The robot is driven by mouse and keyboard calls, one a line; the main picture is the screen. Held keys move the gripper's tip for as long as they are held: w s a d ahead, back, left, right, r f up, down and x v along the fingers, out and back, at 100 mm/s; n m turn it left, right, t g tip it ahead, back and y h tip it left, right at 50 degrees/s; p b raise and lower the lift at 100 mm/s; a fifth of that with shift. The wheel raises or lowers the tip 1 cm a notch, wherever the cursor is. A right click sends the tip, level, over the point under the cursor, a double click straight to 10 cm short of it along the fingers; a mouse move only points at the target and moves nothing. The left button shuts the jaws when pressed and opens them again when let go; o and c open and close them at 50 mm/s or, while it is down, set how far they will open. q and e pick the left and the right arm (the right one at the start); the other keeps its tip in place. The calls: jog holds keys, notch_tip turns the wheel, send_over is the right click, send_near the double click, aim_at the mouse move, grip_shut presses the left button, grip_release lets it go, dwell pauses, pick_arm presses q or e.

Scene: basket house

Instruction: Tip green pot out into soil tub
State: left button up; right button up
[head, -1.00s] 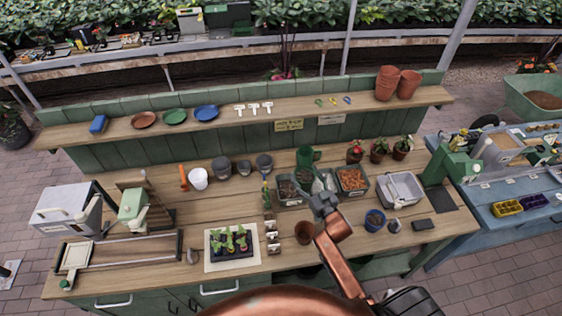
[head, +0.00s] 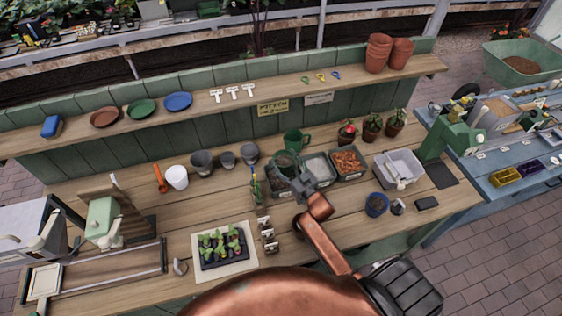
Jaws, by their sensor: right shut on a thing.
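A green pot (head: 286,159) with a dark inside shows in the head view, low over the row of tubs. The soil tub (head: 280,189) is the left one of that row, mostly covered by the pot and my gripper. My right gripper (head: 297,180) is at the pot's near side and appears shut on it. The pot looks roughly upright, and I cannot tell whether it touches the tub. My left gripper is not in view.
A pale-filled tub (head: 319,168) and a tub of orange-brown chips (head: 347,161) stand to the right. A green jug (head: 297,139) is just behind. A seedling tray (head: 221,245) lies at front left.

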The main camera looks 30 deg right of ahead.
aim_at(283, 159)
jog(key=shift+n, duration=0.6)
jog(key=n+g+p, duration=0.1)
jog(key=n, duration=0.2)
jog(key=shift+r, duration=0.2)
jog(key=shift+f+n+g+h, duration=0.3)
jog(key=shift+f+n, duration=0.1)
jog(key=shift+n, duration=0.7)
notch_tip(283, 159, down, 2)
jog(key=n, duration=0.1)
jog(key=n+g+h, duration=0.1)
jog(key=n, duration=0.1)
jog(key=shift+d+f, duration=0.15)
jog(key=shift+f, duration=0.05)
jog(key=shift+f+n+h+p, duration=0.35)
jog(key=shift+n+p, duration=0.15)
jog(key=shift+n, duration=0.5)
jog(key=shift+r+n+g+h+p, duration=0.3)
jog(key=shift+n+h+p, duration=0.15)
jog(key=shift+n+p, duration=0.65)
jog(key=shift+n+h+p, duration=0.4)
jog(key=shift+n+p, duration=0.4)
jog(key=shift+p, duration=0.05)
jog(key=shift+d+f+n+h, duration=0.15)
jog(key=shift+n+h, duration=0.25)
jog(key=shift+n, duration=0.3)
